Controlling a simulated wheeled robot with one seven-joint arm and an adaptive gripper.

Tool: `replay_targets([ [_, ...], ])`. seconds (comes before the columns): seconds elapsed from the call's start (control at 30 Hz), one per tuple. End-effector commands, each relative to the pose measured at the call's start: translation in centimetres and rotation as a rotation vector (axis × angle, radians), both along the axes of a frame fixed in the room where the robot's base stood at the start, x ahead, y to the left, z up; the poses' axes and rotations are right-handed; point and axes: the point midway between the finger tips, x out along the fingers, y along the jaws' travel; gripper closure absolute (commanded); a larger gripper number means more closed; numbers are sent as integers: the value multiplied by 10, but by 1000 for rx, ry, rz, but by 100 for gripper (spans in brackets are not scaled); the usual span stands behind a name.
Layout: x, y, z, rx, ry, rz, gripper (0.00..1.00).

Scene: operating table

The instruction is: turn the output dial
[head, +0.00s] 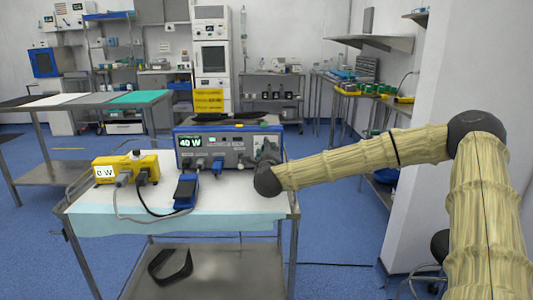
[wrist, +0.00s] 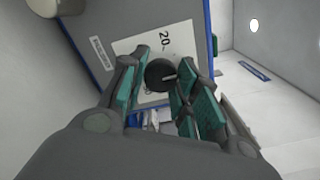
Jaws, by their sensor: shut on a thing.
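The output dial (wrist: 157,73) is a round dark knob with a pale pointer line in the wrist view. It sits on a white scale plate (wrist: 128,45) marked "20". My gripper (wrist: 161,77) has its green-padded fingers on either side of the dial and is shut on it. In the head view, the dial is hidden behind my gripper (head: 267,152) at the right end of the front panel. The grey unit with a blue case (head: 228,130) shows "40 W" on its green display (head: 190,142).
A yellow box (head: 143,163) reading "0 W" stands on the cart (head: 230,203) to the left. Cables run from it. A blue foot pedal (head: 186,191) lies in front of the unit.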

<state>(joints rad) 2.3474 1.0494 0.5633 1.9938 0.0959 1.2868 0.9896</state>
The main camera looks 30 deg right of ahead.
Motion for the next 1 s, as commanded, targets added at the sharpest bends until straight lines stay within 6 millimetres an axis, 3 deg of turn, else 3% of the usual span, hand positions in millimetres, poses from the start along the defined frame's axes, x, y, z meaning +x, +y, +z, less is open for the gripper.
replay_targets([
  [0.27,-1,-1,-5,2,7,-3,93],
  [0.3,-1,-1,-5,2,7,-3,62],
  [0.4,-1,-1,-4,1,6,-2,47],
  [0.77,-2,2,-2,0,2,0,47],
  [1.0,-27,16,-2,2,2,1,47],
])
